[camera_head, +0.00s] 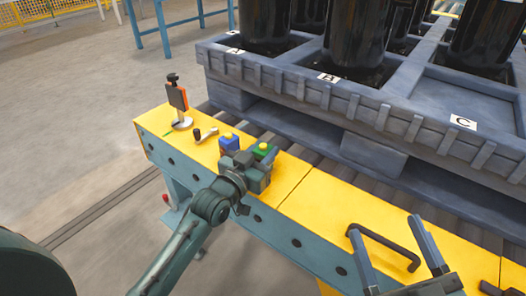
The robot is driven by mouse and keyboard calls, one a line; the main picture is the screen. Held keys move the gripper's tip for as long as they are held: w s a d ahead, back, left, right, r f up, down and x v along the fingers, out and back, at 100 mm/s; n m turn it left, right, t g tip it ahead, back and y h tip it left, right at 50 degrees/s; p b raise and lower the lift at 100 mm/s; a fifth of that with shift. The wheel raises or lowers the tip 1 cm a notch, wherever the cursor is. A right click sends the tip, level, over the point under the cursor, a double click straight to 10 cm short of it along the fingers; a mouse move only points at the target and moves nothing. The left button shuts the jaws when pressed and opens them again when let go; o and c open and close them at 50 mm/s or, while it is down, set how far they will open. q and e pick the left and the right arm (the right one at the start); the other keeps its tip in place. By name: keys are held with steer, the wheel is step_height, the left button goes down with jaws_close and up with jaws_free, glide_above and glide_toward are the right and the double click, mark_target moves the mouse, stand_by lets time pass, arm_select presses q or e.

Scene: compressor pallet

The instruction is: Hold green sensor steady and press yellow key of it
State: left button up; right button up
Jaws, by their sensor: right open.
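The green sensor (264,149) stands on the yellow bench top, with a yellow key (264,146) on its upper face. My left gripper (256,164) is at the near side of the green sensor and hides its lower part. I cannot tell whether its fingers are closed on the sensor. My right gripper (385,226) is open and empty at the lower right, well away from the sensor. Its two fingers point toward the conveyor.
A blue sensor (228,143) stands just left of the green one. A dark-handled tool (205,134) and an orange-and-black device on a stand (178,100) are further left. A dark bar handle (385,243) is on the yellow bench (322,203). A grey pallet (300,82) holds black cylinders behind.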

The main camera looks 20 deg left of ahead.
arm_select(q)
steer(key=c, duration=0.5)
arm_select(e)
steer(key=shift+f, duration=0.15)
steer(key=shift+c, duration=0.4)
steer(key=shift+f, duration=0.1)
steer(key=c, duration=1.5)
jaws_close()
steer(key=shift+r, duration=0.2)
steer(key=shift+f, duration=0.15)
